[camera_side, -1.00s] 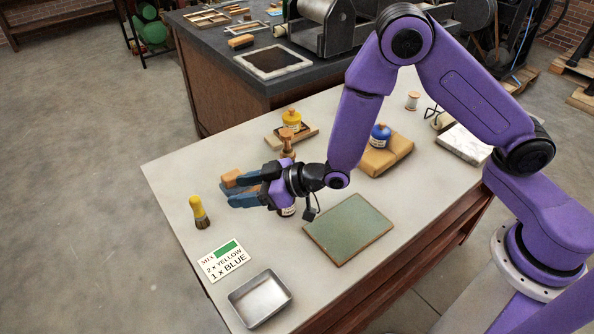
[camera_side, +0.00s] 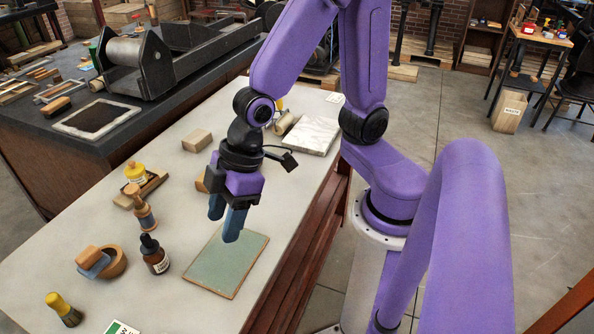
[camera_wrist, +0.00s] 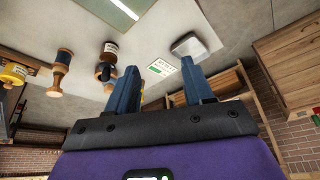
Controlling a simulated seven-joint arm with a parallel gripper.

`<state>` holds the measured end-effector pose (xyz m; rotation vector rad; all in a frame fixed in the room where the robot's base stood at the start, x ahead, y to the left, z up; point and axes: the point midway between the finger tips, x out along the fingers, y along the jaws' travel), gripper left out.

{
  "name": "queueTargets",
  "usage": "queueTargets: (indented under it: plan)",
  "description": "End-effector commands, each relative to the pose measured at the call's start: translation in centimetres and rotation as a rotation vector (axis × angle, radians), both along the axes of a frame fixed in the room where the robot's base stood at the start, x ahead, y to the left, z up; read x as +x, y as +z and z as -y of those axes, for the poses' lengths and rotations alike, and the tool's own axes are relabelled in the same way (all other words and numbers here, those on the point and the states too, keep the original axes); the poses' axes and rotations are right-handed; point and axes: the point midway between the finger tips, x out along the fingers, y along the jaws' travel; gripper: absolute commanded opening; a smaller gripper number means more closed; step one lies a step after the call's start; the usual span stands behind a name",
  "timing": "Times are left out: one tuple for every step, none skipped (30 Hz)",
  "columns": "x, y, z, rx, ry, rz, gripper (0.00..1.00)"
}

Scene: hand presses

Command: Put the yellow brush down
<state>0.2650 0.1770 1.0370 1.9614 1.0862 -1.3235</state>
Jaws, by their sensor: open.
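The yellow brush (camera_side: 64,309) stands on the light table at the lower left of the side view, yellow handle up and dark bristles down. My gripper (camera_side: 226,218) is well apart from it, pointing down over the green board (camera_side: 227,262). Its two blue fingers are spread with nothing between them. The wrist view also shows the spread fingers of my gripper (camera_wrist: 158,68). A bit of yellow shows beside the left finger there, but I cannot tell if it is the brush.
A dropper bottle (camera_side: 154,254), a wooden bowl (camera_side: 114,263) with a scraper, a wooden-handled tool (camera_side: 141,208) and a yellow jar (camera_side: 135,173) stand between my gripper and the table's left side. A marble slab (camera_side: 304,135) lies at the back. The mix card (camera_side: 122,327) is cut off below.

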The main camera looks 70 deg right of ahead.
Motion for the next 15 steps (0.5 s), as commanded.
queueTargets:
  plan:
    - [-1.7,0.9,1.8,-0.038,0.015,-0.023,0.52]
    - [-2.7,1.2,2.9,-0.068,0.025,-0.040,0.52]
    - [-3.9,1.6,4.3,-0.104,0.036,-0.062,0.52]
    - [-4.8,1.9,5.4,-0.132,0.044,-0.077,0.52]
    - [-5.7,2.1,6.4,-0.158,0.052,-0.091,0.52]
    - [-6.6,2.4,7.7,-0.190,0.061,-0.108,0.52]
    - [-7.3,2.6,8.5,-0.212,0.068,-0.119,0.52]
    - [-7.9,2.8,9.3,-0.231,0.073,-0.129,0.52]
    - [-8.5,3.0,10.2,-0.255,0.079,-0.142,0.52]
    - [-9.0,3.2,10.7,-0.270,0.083,-0.148,0.52]
    - [-9.3,3.3,11.2,-0.281,0.085,-0.155,0.52]
    - [-9.6,3.3,11.7,-0.294,0.088,-0.162,0.52]
    - [-9.8,3.4,12.0,-0.303,0.091,-0.166,0.52]
    - [-10.0,3.4,12.2,-0.308,0.092,-0.169,0.52]
    - [-10.1,3.5,12.4,-0.312,0.094,-0.171,0.52]
